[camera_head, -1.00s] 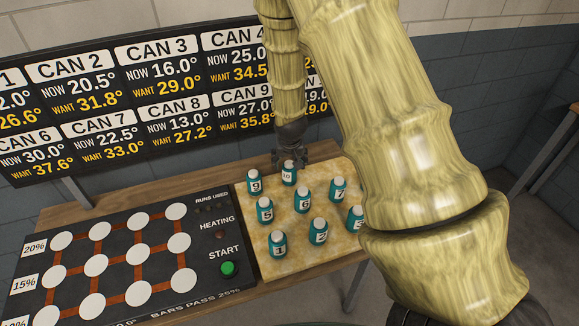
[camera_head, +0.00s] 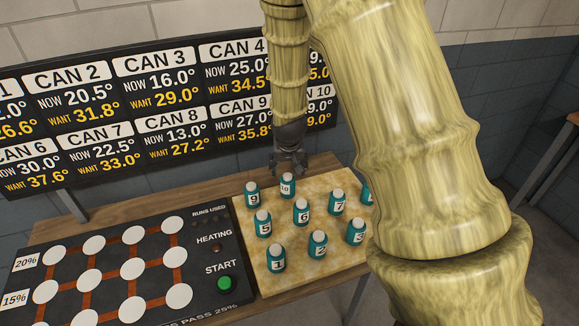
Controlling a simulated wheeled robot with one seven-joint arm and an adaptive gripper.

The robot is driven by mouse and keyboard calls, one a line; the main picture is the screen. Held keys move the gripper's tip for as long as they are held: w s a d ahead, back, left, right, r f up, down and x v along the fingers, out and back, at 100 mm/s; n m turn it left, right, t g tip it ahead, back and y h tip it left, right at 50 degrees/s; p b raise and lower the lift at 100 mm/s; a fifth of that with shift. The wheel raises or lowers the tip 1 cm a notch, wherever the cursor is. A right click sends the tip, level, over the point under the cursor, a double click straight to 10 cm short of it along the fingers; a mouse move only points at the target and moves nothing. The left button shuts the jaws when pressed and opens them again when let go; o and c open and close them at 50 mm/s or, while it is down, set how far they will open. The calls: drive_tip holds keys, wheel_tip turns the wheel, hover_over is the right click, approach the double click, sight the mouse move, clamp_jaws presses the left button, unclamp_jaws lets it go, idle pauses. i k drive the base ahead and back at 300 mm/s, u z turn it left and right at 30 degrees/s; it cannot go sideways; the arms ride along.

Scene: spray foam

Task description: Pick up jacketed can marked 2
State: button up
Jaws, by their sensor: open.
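The jacketed can marked 2 (camera_head: 318,246) stands upright on the tan board, in a teal jacket with a pale cap. It is in the front row, between can 1 (camera_head: 276,259) and can 3 (camera_head: 356,232). My gripper (camera_head: 288,168) is open and points down at the back edge of the board, just behind and above can 10 (camera_head: 287,187). It is well behind can 2 and holds nothing. My arm hides the right part of the board.
A black heating panel (camera_head: 200,240) with white discs and a green start button (camera_head: 225,283) lies left. A temperature sign (camera_head: 130,120) stands behind.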

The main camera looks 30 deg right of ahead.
sight(317, 240)
drive_tip(key=z, duration=1.3)
